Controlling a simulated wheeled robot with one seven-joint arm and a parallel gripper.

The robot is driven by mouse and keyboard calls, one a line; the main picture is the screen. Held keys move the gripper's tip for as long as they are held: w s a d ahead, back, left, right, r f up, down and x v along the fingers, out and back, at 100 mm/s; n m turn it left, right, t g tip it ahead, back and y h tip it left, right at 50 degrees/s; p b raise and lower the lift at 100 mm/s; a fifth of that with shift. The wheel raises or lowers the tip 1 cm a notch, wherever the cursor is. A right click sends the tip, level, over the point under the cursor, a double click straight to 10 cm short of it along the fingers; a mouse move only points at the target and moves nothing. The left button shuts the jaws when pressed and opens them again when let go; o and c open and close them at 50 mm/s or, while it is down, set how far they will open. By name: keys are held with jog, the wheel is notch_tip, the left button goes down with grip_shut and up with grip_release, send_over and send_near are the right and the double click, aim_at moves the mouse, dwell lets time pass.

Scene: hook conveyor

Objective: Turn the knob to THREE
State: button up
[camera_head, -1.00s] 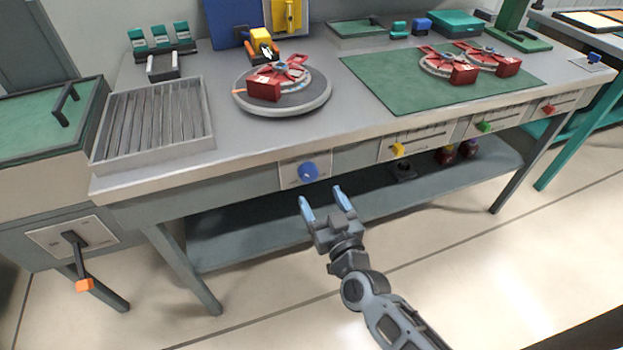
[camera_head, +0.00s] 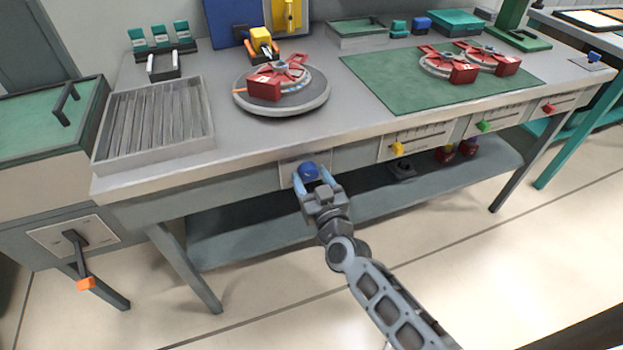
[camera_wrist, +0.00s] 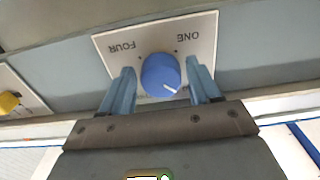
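The blue knob (camera_head: 308,171) sits on a pale plate (camera_head: 290,169) on the front edge of the workbench. In the wrist view the blue knob (camera_wrist: 161,75) has a white mark toward its lower right. The plate (camera_wrist: 205,38) shows upside-down words FOUR at left and ONE at right; its lower part is hidden by my gripper and the knob. My gripper (camera_wrist: 161,88) is open, with one blue finger on each side of the knob. A small gap shows between each finger and the knob. My gripper also shows in the head view (camera_head: 311,180).
A yellow knob (camera_head: 397,149), a green knob (camera_head: 484,127) and a red knob (camera_head: 548,108) sit along the same bench front to the right. A lower shelf (camera_head: 240,240) runs below. A round turntable (camera_head: 310,103) stands on the bench above the blue knob.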

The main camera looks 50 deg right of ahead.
jog(key=c, duration=0.8)
jog(key=shift+o, duration=0.2)
jog(key=shift+m, duration=0.3)
jog(key=m, duration=0.3)
jog(key=shift+a, duration=0.1)
jog(key=m, duration=0.5)
jog(key=shift+w+a, duration=0.1)
jog(key=m, duration=0.4)
jog(key=shift+r+m, duration=0.1)
jog(key=shift+m, duration=0.2)
jog(key=shift+r+m+b, duration=0.1)
jog(key=shift+m+b, duration=0.35)
jog(key=shift+m, duration=1.75)
